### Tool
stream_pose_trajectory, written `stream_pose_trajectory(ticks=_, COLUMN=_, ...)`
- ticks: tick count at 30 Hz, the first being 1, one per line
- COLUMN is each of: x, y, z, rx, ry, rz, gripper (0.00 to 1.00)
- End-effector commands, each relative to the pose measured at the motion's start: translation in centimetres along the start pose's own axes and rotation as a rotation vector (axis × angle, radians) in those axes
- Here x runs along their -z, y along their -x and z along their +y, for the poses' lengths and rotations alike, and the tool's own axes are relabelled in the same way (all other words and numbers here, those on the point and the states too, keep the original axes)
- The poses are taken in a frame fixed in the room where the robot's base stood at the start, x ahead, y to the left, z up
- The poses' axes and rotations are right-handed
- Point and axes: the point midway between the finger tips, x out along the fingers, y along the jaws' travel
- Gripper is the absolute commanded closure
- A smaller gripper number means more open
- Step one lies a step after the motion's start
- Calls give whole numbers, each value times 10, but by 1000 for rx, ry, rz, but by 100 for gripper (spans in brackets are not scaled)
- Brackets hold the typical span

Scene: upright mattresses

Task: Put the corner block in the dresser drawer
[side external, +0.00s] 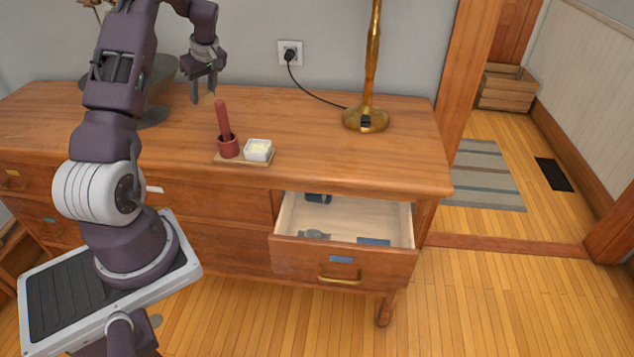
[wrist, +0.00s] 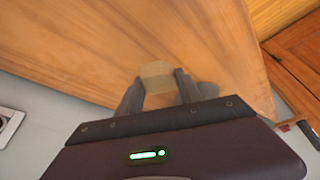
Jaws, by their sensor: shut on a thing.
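The corner block (wrist: 156,73) is a small tan piece between my fingertips in the wrist view. In the side view only a sliver of it (side external: 210,98) shows at the fingertips. My gripper (side external: 203,96) is shut on it, pointing down above the back of the dresser top (side external: 300,118). The dresser drawer (side external: 345,263) at the right is pulled open, to the right of and below my gripper. Inside it lie a dark roll at the back, a grey item and a flat blue item near the front.
A small tray (side external: 243,160) holds a red cup with a red stick (side external: 223,122) and a white dish (side external: 258,150). A brass lamp (side external: 367,80) stands at the back right, with its cord running to a wall outlet (side external: 290,52). The dresser top in front of the lamp is clear.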

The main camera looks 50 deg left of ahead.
Motion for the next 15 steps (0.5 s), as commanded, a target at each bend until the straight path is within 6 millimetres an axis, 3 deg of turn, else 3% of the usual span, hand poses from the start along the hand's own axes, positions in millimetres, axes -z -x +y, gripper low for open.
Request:
stream_pose_trajectory(ticks=5, x=-80, y=25, z=26, rx=-117, ry=-281, rz=-4, gripper=100)
stream_pose_trajectory(ticks=9, x=-160, y=54, z=40, rx=-241, ry=-578, rz=-2, gripper=100)
stream_pose_trajectory(ticks=15, x=-290, y=109, z=29, rx=-448, ry=-1078, rz=-1, gripper=100)
